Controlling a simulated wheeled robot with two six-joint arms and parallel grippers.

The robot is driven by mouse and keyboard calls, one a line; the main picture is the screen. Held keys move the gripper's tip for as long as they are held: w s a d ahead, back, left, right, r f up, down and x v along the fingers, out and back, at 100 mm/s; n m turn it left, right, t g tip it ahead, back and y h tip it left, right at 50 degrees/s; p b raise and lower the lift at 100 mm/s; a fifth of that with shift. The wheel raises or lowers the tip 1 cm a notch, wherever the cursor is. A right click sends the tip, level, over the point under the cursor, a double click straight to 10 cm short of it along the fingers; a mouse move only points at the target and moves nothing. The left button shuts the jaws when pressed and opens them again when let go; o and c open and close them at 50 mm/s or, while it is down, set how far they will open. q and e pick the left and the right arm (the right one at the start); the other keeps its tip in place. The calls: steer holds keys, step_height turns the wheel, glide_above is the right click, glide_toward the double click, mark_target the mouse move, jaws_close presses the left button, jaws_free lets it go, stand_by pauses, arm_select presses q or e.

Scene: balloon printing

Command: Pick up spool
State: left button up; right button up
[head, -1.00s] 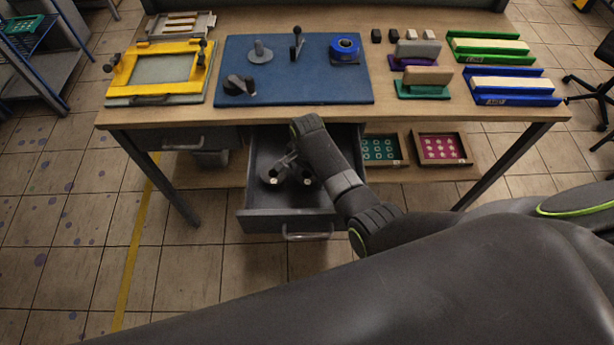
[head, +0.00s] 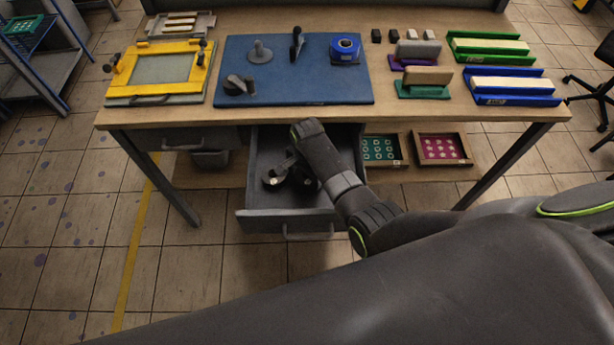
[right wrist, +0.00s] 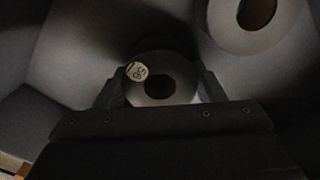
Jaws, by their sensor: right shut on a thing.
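A grey spool (right wrist: 152,78) with a dark centre hole and a round label marked 95 is between the fingers of my right gripper (right wrist: 152,88) in the right wrist view. The gripper is shut on it. In the head view my right gripper (head: 287,172) reaches down into the open grey drawer (head: 262,215) under the table, and the spool's end (head: 271,180) shows beside it. A second spool (right wrist: 243,20) lies apart at the upper right of the right wrist view. My left gripper is not in view.
The wooden table (head: 420,115) stands above the drawer. On it are a blue mat (head: 300,90), a yellow frame (head: 125,72) and coloured holders. Two small boxes, one teal (head: 380,148) and one pink (head: 441,148), sit on the shelf right of the drawer.

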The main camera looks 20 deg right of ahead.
steer(key=shift+r, duration=0.1)
step_height(320, 180, up, 10)
steer(key=shift+f, duration=0.1)
stand_by(0.3)
